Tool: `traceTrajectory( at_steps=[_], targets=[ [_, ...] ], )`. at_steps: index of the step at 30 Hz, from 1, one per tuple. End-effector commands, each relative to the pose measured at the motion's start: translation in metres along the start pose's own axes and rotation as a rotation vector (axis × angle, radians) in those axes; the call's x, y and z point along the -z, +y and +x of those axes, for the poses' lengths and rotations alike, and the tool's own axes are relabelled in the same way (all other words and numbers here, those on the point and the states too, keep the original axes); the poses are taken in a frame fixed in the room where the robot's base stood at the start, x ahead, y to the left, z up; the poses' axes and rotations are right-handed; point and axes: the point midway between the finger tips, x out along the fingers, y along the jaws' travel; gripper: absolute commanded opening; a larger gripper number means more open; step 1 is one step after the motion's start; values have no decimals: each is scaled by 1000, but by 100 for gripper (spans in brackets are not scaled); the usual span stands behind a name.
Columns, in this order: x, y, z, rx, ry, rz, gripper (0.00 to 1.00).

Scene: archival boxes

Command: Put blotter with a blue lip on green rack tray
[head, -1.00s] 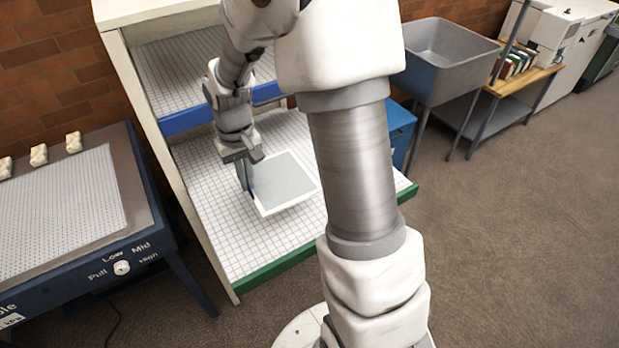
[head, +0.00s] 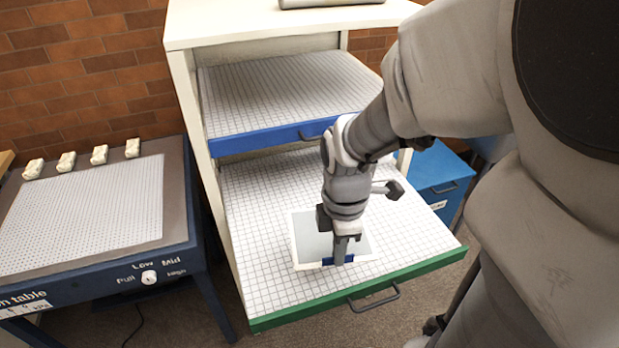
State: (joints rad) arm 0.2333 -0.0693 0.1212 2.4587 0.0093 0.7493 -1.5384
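The blotter (head: 311,235) is a flat grey-blue sheet with a pale border and a blue lip (head: 327,261) along its front edge. It is over the front middle of the green-fronted rack tray (head: 262,290), roughly level; I cannot tell whether it touches the tray's gridded surface. My gripper (head: 340,252) points down at the blue lip and appears shut on it. One finger shows in front of the lip; the other is hidden. My wrist and gripper cover part of the blotter's right side.
A blue-fronted rack tray (head: 255,143) sits above the green one, within the white cabinet (head: 190,80). A suction table (head: 90,215) with several pale blocks stands at the left. A blue drawer unit (head: 436,178) is at the right. Gridded surface is free around the blotter.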

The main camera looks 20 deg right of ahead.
Motion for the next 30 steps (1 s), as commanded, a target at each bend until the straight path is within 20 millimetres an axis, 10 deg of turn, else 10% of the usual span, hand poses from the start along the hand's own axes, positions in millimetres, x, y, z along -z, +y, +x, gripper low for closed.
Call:
traceTrajectory(
  at_steps=[10, 30],
  targets=[
    [-5, -13, 5, -5, 2, -188, 0],
    [-33, 86, 68, 0, 3, -186, 0]
  ],
)
